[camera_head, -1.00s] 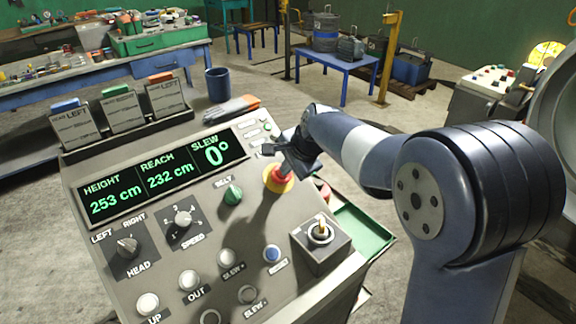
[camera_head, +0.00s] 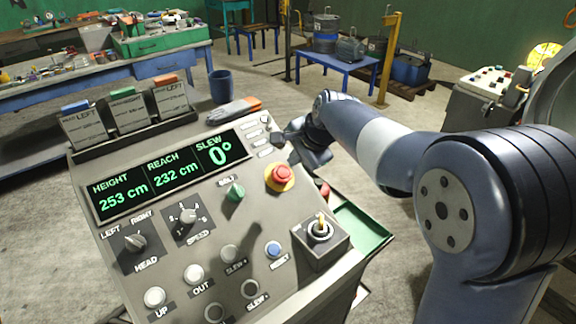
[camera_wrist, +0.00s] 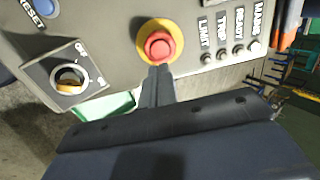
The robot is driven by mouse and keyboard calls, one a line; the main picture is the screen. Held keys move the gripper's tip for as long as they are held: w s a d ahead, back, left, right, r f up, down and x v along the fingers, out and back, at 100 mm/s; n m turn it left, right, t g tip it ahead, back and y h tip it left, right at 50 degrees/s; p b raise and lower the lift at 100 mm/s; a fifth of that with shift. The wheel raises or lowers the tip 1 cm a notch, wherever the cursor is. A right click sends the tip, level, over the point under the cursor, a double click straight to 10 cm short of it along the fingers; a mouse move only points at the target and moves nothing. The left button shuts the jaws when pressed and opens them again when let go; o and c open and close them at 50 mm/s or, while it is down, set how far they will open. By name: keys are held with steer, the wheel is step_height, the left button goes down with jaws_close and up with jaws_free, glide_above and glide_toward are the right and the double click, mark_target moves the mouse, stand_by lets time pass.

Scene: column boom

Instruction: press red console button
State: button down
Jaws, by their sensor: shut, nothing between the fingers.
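The red console button (camera_head: 281,174) is a round mushroom cap on a yellow ring, at the upper right of the sloping grey console (camera_head: 130,215). In the wrist view the red button (camera_wrist: 160,44) is at the top centre, just beyond my fingertips. My gripper (camera_wrist: 158,72) is shut and empty, its fingers together at the near edge of the yellow ring. Whether they touch the ring I cannot tell. In the head view my gripper (camera_head: 283,139) is beyond the button toward the console's far right edge, clear of the red cap.
Gloves (camera_head: 234,111) lie at the console's far edge. A green tray (camera_head: 360,229) is on the right.

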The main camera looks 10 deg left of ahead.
steer(key=v, duration=0.7)
steer(key=shift+w+b, duration=0.15)
steer(key=shift+b, duration=0.2)
steer(key=shift+d+r, duration=0.1)
steer(key=shift+r, duration=0.05)
